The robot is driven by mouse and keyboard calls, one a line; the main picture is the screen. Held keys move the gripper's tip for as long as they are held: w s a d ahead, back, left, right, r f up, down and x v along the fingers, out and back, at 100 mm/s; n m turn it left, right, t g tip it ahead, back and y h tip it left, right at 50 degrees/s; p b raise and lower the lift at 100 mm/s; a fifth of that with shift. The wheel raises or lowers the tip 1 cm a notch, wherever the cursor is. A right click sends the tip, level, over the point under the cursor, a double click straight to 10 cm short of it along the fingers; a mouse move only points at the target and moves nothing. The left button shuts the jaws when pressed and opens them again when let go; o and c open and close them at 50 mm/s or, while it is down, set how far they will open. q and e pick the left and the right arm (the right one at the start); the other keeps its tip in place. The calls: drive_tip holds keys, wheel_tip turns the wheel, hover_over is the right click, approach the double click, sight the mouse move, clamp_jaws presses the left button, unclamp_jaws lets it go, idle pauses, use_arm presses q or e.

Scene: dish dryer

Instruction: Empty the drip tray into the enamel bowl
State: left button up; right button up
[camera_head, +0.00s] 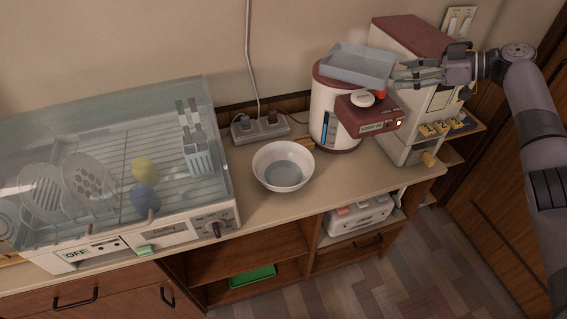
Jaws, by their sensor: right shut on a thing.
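The drip tray (356,66) is a shallow blue-grey tray. My right gripper (397,76) is shut on its right end and holds it above the red and white hot-water pot, tilted a little down to the right. The inside of the tray is too small to read clearly. The white enamel bowl (283,166) stands upright on the counter, left of and below the tray. Its inside looks greyish; I cannot tell whether that is liquid or shading. My left gripper is not in view.
The red and white pot (328,112) stands right of the bowl. A rice dispenser (413,60) stands behind it at the right. The dish dryer (120,215) with a clear cover fills the left. A power strip (260,128) lies behind the bowl. Bare counter (262,205) lies before the bowl.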

drive_tip(key=shift+r, duration=0.1)
wheel_tip(320, 180, up, 5)
drive_tip(key=shift+f+p, duration=0.1)
drive_tip(key=shift+p, duration=0.85)
